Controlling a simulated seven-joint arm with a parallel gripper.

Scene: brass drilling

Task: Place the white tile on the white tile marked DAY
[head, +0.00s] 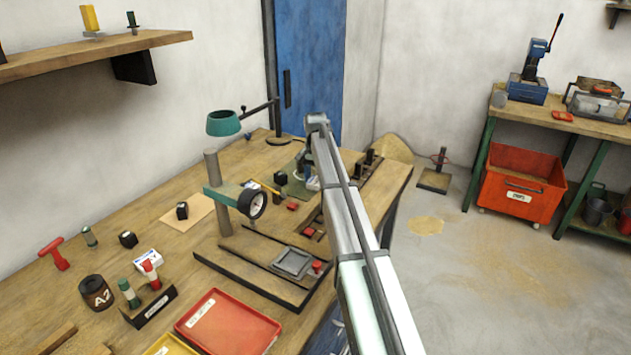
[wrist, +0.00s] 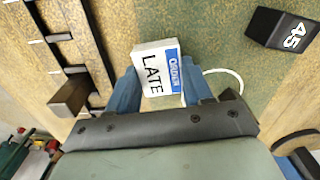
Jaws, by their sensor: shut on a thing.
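My gripper (wrist: 158,85) has its two blue fingers on either side of a white tile (wrist: 152,72) in the wrist view. The tile carries the black word LATE and a blue strip with small lettering. It is over the green mat (wrist: 225,50); I cannot tell whether it touches the mat. In the head view the white tile (head: 313,184) shows only as a small patch beside my arm at the back of the bench. Another white tile (head: 148,260) with blue marking lies at the left of the bench; its word is too small to read.
A black block marked 45 (wrist: 282,28) stands near my gripper. A dark slotted rack (wrist: 68,50) is on the other side. A gauge stand (head: 225,195), a red tray (head: 228,322) and a black-and-wood holder (head: 150,308) occupy the bench's nearer part.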

